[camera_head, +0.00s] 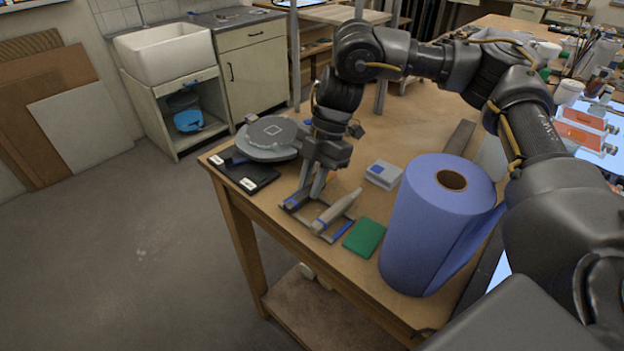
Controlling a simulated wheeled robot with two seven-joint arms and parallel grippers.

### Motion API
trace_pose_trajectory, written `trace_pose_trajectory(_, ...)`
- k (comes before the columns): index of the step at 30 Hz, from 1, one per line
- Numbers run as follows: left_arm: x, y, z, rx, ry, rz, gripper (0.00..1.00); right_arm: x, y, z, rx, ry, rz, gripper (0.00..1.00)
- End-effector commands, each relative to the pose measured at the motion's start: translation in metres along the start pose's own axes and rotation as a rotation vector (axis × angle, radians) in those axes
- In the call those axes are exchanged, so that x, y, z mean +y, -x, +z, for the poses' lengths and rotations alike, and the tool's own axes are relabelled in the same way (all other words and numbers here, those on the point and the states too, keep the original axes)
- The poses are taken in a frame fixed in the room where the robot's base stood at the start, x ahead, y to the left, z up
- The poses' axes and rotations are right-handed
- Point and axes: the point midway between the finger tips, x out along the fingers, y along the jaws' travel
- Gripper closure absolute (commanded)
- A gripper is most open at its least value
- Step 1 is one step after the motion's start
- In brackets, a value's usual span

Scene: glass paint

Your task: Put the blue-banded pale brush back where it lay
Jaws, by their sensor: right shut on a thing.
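My right gripper (314,192) points down over a low dark rack (305,218) near the table's left edge. It is shut on a brush with blue (293,203) showing at its lower left; the fingers hide much of this brush. I take it for the blue-banded pale brush. It is low at the rack's left end; whether it touches the rack is unclear. A second thick pale brush (336,208) lies across the rack just to the right, with blue near its lower end. My left gripper is not in view.
A green pad (364,238) and a big blue paper roll (435,225) stand to the right. A small white-and-blue box (383,174) is behind. A grey round turntable (268,135) and black pad (245,177) are to the left. The table edge is close.

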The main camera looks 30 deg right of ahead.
Motion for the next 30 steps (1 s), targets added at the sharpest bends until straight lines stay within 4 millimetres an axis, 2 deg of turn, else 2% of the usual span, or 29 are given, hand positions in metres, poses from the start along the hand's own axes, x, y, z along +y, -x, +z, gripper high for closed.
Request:
trace_pose_trajectory(6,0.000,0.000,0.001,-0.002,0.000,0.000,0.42,0.000,-0.002,0.001,0.001,0.000,0.000,1.00)
trace_pose_trajectory(7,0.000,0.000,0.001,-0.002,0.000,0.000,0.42,0.000,-0.002,0.001,0.001,0.000,0.000,0.79)
trace_pose_trajectory(12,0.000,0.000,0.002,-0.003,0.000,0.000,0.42,0.000,-0.002,0.001,0.000,0.000,0.000,0.57)
trace_pose_trajectory(13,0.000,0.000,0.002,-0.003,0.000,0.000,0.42,0.000,-0.002,0.001,0.000,0.000,0.000,0.55)
trace_pose_trajectory(24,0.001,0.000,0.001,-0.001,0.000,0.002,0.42,0.000,-0.001,0.001,0.000,0.000,0.001,0.55)
trace_pose_trajectory(30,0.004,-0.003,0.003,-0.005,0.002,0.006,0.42,0.001,0.037,0.001,-0.001,0.000,0.006,0.55)
